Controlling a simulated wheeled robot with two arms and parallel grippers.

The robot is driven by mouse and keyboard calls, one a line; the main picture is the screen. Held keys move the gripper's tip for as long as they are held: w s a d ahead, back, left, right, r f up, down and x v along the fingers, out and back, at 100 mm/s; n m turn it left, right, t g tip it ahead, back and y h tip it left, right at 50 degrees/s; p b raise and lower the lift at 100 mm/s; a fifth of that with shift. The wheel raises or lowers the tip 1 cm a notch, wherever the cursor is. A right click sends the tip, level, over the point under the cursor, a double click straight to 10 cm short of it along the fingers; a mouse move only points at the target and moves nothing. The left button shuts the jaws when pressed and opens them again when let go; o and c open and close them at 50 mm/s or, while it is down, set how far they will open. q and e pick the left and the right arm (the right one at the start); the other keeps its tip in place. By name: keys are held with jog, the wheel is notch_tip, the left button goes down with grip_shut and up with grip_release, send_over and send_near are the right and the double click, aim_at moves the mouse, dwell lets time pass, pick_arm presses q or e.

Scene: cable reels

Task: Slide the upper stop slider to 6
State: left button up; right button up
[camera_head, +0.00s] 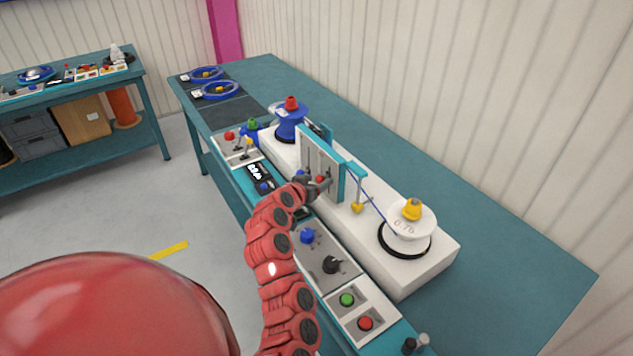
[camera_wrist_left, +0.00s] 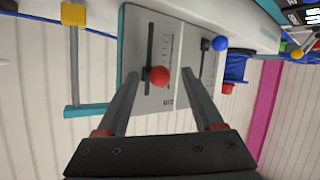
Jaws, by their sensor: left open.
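An upright white panel (camera_head: 323,156) on the white reel bench carries two slot sliders with scales. In the left wrist view the panel (camera_wrist_left: 150,35) shows a red slider knob (camera_wrist_left: 160,77) near one end of its slot and a blue slider knob (camera_wrist_left: 220,43) on the second slot. I cannot read the scale numbers or tell which slider counts as upper. My left gripper (camera_head: 319,186) is at the panel's front; in the wrist view its open fingers (camera_wrist_left: 163,80) lie on either side of the red knob. Whether they touch it is unclear. My right gripper is out of view.
A blue reel (camera_head: 291,120) stands behind the panel, and a white reel with a yellow cap (camera_head: 408,222) to its right. A yellow cable guide (camera_head: 357,208) is close to the panel. Control panels with buttons (camera_head: 347,300) run along the front.

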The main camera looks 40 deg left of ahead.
pick_arm(q)
jog(key=p+v, duration=0.6)
jog(key=v, duration=1.1)
jog(key=shift+s, duration=0.2)
jog(key=shift+d, duration=0.1)
